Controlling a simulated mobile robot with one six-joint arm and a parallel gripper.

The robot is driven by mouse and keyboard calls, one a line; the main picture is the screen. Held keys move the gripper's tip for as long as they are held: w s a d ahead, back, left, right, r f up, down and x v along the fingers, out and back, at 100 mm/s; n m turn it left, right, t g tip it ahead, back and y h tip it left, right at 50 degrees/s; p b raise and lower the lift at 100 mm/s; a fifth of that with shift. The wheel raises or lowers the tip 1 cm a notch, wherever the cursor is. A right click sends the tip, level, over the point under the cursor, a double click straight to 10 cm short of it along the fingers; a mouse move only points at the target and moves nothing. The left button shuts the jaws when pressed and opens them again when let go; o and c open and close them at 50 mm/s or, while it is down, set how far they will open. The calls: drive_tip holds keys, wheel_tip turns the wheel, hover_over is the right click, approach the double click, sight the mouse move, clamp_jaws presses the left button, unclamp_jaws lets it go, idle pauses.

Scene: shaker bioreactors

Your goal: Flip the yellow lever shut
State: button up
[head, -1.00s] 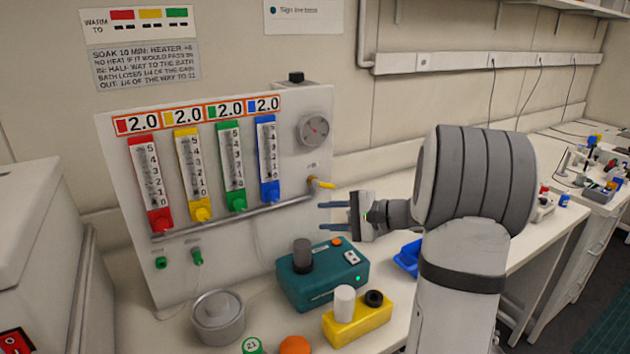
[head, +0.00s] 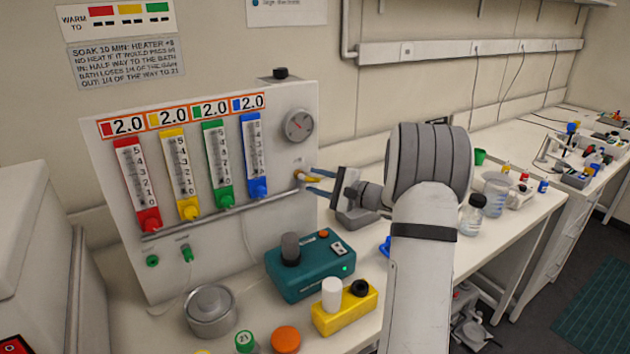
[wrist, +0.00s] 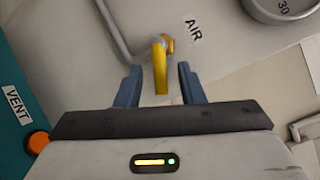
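The yellow lever (head: 309,179) sits on a brass valve at the right edge of the white panel, at the end of the grey pipe. In the wrist view the lever (wrist: 159,68) points from its pivot toward my gripper, next to the label AIR. My gripper (head: 319,182) is at the lever with its blue fingers pointing left. In the wrist view my gripper (wrist: 160,84) is open, with one finger on each side of the lever. A gap shows between the lever and each finger.
The panel (head: 100,170) carries four coloured flow tubes and a round gauge (head: 298,125). Below stand a teal device (head: 310,275), a yellow block (head: 335,316) with a white cap, and a metal pot (head: 211,311).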

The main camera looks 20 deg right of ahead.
clamp_jaws()
idle(0.3)
drive_tip(key=shift+f+b, duration=0.15)
drive_tip(key=shift+b, duration=0.35)
drive_tip(key=shift+n+b, duration=0.4)
drive_tip(key=shift+b, duration=0.3)
drive_tip(key=shift+n+g+h+b, duration=0.35)
drive_tip(key=shift+n+b, duration=0.25)
drive_tip(key=shift+b, duration=0.65)
drive_tip(key=shift+r+n+g+h+b, duration=0.25)
drive_tip(key=shift+r+n+b, duration=0.2)
drive_tip(key=shift+b, duration=0.65)
drive_tip(key=shift+d+r+n+h+b, duration=0.1)
drive_tip(key=shift+r+n+h+b, duration=0.25)
drive_tip(key=shift+n+b, duration=0.15)
